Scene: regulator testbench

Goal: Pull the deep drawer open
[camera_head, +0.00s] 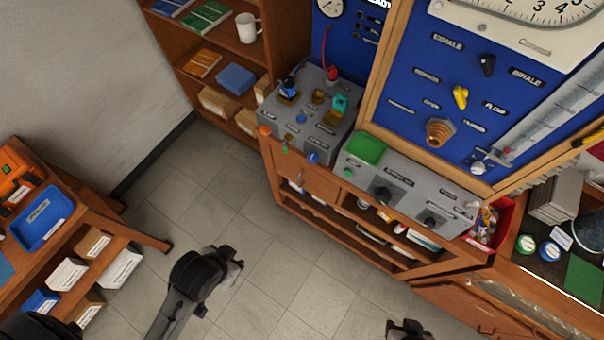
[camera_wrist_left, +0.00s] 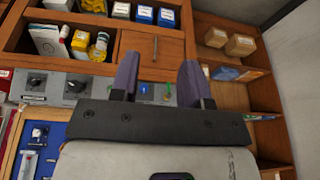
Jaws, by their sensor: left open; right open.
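A closed wooden front (camera_head: 310,183) sits under the grey bench, left of open shelves. In the left wrist view, which is upside down, this front (camera_wrist_left: 135,53) shows a slim handle (camera_wrist_left: 155,49). Another wooden front (camera_head: 450,302) with a small handle is at lower right; I cannot tell which is the deep drawer. My left gripper (camera_head: 236,263) is over the floor, apart from the furniture; its open, empty fingers (camera_wrist_left: 160,82) point toward the first front. My right gripper (camera_head: 406,326) is open at the bottom edge, mostly cut off.
The bench carries grey control boxes (camera_head: 400,182) with knobs, and a red bin (camera_head: 490,222) stands at its right. A bookshelf (camera_head: 215,75) stands at the back. A wooden rack (camera_head: 75,225) with a blue tray is at left. Tiled floor (camera_head: 190,195) between is clear.

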